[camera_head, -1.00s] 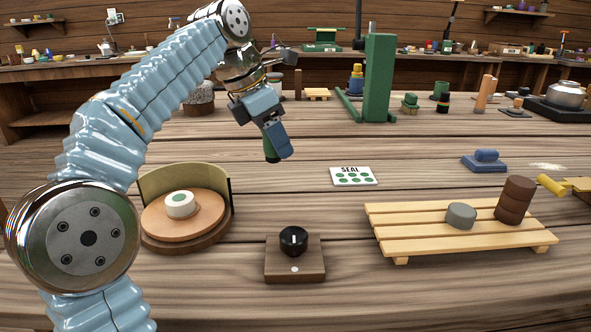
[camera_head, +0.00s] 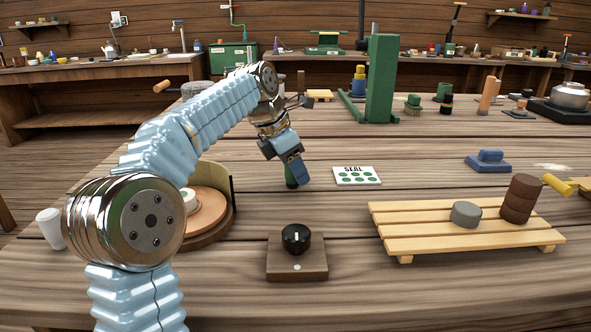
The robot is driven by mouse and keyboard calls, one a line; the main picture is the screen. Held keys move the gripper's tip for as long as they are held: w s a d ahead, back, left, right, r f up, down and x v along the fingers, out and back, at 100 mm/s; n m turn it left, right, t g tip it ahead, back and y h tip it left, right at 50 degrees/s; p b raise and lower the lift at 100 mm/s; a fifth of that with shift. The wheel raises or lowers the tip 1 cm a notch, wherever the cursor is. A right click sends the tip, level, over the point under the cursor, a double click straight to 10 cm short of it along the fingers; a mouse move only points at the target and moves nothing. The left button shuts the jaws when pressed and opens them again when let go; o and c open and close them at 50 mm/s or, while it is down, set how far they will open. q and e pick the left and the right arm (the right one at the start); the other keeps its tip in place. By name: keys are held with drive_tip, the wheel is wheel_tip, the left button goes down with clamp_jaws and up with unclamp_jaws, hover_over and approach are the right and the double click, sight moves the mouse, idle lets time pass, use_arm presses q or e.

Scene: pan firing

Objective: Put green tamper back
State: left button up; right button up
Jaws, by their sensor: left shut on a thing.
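My left gripper (camera_head: 294,168) is shut on the green tamper (camera_head: 290,179), over the middle of the table. The white SEAL card (camera_head: 357,168) with green dots lies just right of the gripper. My right gripper is not in view.
A dark knob on a wooden block (camera_head: 296,264) stands in front. A slatted rack (camera_head: 400,238) with a grey puck (camera_head: 465,214) and a brown stack (camera_head: 520,199) is at right. A round wooden stand (camera_head: 222,213) is partly behind my arm. A green press (camera_head: 381,80) stands behind.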

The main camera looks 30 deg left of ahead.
use_arm(q)
drive_tip(key=o, duration=1.1)
drive_tip(key=shift+f, duration=0.1)
drive_tip(key=shift+c, duration=0.2)
drive_tip(key=shift+r, duration=0.35)
drive_tip(key=p+v, duration=0.3)
drive_tip(key=v, duration=0.8)
drive_tip(key=shift+s+r, duration=0.2)
drive_tip(key=shift+r, duration=0.05)
drive_tip(key=shift+a, duration=0.1)
